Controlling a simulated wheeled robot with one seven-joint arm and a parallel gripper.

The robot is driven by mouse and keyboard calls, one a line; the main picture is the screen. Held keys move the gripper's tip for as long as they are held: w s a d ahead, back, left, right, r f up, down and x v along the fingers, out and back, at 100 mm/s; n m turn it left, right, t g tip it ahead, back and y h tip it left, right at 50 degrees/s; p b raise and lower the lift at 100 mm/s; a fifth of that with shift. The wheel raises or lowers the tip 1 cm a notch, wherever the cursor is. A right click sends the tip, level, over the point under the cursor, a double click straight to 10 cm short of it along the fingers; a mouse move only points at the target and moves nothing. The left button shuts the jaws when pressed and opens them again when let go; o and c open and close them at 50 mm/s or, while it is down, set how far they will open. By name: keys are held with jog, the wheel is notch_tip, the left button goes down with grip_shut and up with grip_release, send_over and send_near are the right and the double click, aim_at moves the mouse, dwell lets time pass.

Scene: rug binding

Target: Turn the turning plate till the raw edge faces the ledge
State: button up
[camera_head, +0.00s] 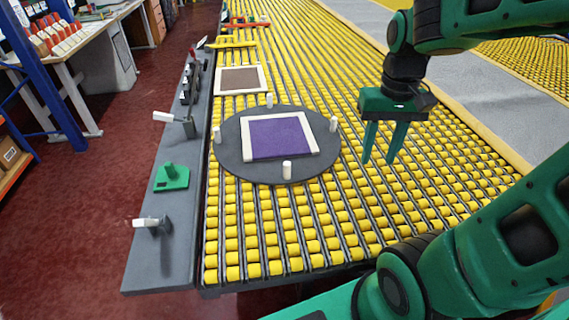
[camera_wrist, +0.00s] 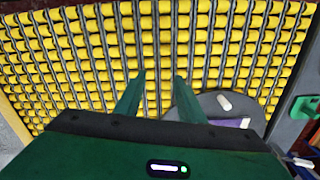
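The turning plate (camera_head: 232,164) is a dark grey disc on the yellow rollers, with several white upright pegs around its rim. On it lies a purple rug (camera_head: 277,138) with cream binding on its far, left and right sides. Its bare raw edge (camera_head: 283,157) faces the near side, toward the bottom of the head view. The grey ledge (camera_head: 185,245) runs along the left of the rollers. My gripper (camera_head: 379,160) is open and empty, fingers down, right of the plate above the rollers. The wrist view shows part of the plate (camera_wrist: 185,104) and one peg (camera_wrist: 224,102) right of my fingers (camera_wrist: 160,76).
The ledge carries two white-handled clamps (camera_head: 172,117) (camera_head: 148,222), a green block with a knob (camera_head: 171,178) and black fittings (camera_head: 188,85). A brown piece in a cream border (camera_head: 241,79) lies beyond the plate. Rollers right of the plate are clear.

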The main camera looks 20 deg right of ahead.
jog(key=w+a+n, duration=0.3)
jog(key=w+a, duration=0.5)
jog(key=w, duration=0.3)
jog(key=n, duration=0.1)
send_near(287, 163)
notch_tip(287, 163, down, 10)
jog(key=shift+f, duration=0.2)
grip_shut()
